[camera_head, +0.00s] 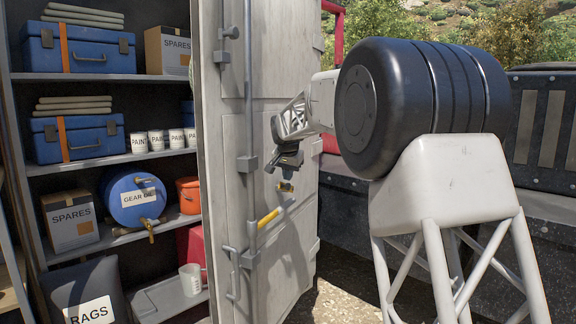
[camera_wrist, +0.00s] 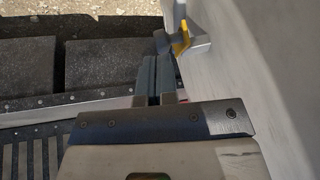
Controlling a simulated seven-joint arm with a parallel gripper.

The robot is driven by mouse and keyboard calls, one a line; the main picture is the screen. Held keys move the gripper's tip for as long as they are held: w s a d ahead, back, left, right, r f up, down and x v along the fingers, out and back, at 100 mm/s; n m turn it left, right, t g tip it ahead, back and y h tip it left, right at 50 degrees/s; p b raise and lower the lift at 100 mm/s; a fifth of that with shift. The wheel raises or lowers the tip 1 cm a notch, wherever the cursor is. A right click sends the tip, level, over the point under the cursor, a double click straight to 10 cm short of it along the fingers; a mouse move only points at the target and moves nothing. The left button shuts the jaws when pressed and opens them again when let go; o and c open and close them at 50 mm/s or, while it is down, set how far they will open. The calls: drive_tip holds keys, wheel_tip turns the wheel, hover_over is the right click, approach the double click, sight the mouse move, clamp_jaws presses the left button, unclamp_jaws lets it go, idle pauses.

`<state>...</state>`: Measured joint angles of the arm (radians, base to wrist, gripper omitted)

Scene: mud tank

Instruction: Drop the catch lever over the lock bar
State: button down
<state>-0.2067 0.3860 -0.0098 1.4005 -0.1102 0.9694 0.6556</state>
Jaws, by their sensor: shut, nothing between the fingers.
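The lock bar (camera_head: 249,110) is a long grey vertical rod on the face of the pale cabinet door. A lever with a yellow grip (camera_head: 269,217) slants up to the right from the bar's lower part, its tip apart from the bar. My gripper (camera_head: 271,167) is shut and empty, in front of the door above the yellow grip. In the wrist view its closed fingers (camera_wrist: 155,75) are just below a yellow piece (camera_wrist: 180,39) on a grey bracket; contact is unclear.
The open door (camera_head: 290,240) stands beside shelves with blue toolboxes (camera_head: 90,50), paint cans, a blue gear oil drum (camera_head: 136,199) and a rags bag (camera_head: 88,290). A dark ribbed structure (camera_head: 545,140) lies at right. Gravelly ground shows below the door.

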drive_tip(key=shift+x, duration=1.15)
